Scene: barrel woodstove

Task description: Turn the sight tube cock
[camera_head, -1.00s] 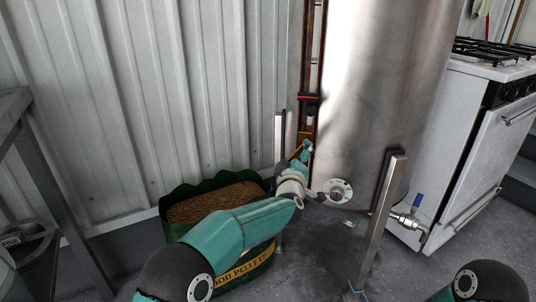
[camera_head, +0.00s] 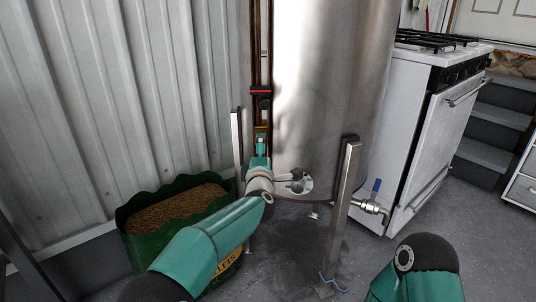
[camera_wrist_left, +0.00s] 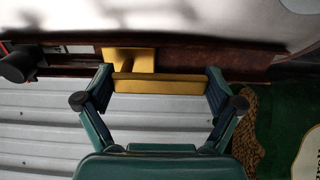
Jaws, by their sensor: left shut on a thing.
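The sight tube (camera_head: 263,60) runs upright in a brown channel along the left side of the steel tank (camera_head: 330,80). Its yellow cock (camera_head: 262,131) is at the lower end. In the left wrist view the cock's yellow handle bar (camera_wrist_left: 160,87) lies across between my two fingers, with its ends at the finger pads. My left gripper (camera_head: 261,147) is shut on this handle; it also shows in the left wrist view (camera_wrist_left: 160,92). The gripper covers part of the cock in the head view. My right gripper is out of view; only part of that arm shows at lower right.
A green sack of pellets (camera_head: 140,241) stands left of the tank, below my left arm. A metal leg (camera_head: 342,210) and a blue-handled valve (camera_head: 374,190) are at the tank's right. A white stove (camera_head: 425,140) stands beyond. Corrugated wall (camera_head: 120,100) is behind.

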